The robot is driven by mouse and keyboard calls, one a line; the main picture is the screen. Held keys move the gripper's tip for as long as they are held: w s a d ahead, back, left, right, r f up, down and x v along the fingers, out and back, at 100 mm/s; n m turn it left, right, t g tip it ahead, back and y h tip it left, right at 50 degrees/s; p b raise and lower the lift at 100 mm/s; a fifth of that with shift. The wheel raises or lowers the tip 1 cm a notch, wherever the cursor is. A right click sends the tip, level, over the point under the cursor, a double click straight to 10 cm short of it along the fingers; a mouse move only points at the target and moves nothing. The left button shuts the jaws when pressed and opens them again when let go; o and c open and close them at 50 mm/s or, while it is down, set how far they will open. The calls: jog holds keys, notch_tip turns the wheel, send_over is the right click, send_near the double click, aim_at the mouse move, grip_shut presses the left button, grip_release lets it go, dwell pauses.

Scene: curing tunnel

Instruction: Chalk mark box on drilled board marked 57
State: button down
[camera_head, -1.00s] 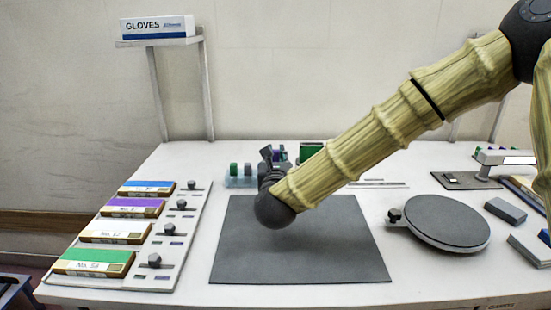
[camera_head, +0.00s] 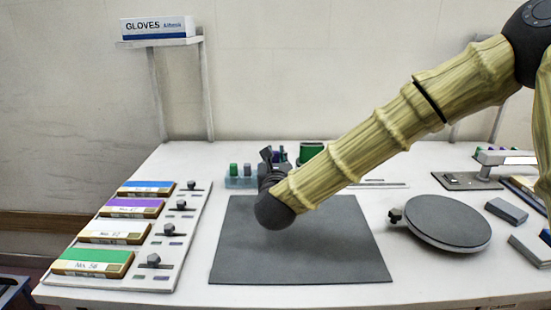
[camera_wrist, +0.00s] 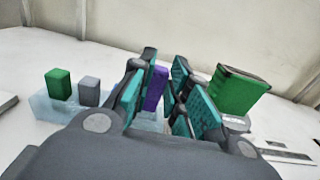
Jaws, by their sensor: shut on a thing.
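In the wrist view my gripper (camera_wrist: 165,95) has its teal pads closed around an upright purple chalk stick (camera_wrist: 154,90). The chalk is at or just above the clear pale-blue holder (camera_wrist: 50,108); I cannot tell whether it is lifted. A green chalk (camera_wrist: 59,84) and a grey chalk (camera_wrist: 89,91) stand in that holder, left of my gripper. In the head view my wrist hides most of the gripper. Boards with blue (camera_head: 148,186), purple (camera_head: 133,206), white (camera_head: 116,229) and green (camera_head: 93,260) bands lie in a column at the left. Their number labels are too small to read surely.
A dark mat (camera_head: 300,255) lies bare below my arm. A green container (camera_head: 311,151) stands just right of the holder. A round grey turntable (camera_head: 447,222) and grey blocks (camera_head: 506,210) are on the right. Knobbed clamps (camera_head: 154,260) sit beside the boards. A gloves box (camera_head: 157,28) is on a shelf.

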jog(key=shift+f+b, duration=0.85)
jog(key=shift+f, duration=0.15)
jog(key=c, duration=1.3)
grip_release()
notch_tip(320, 180, up, 7)
jog(key=shift+p, duration=1.2)
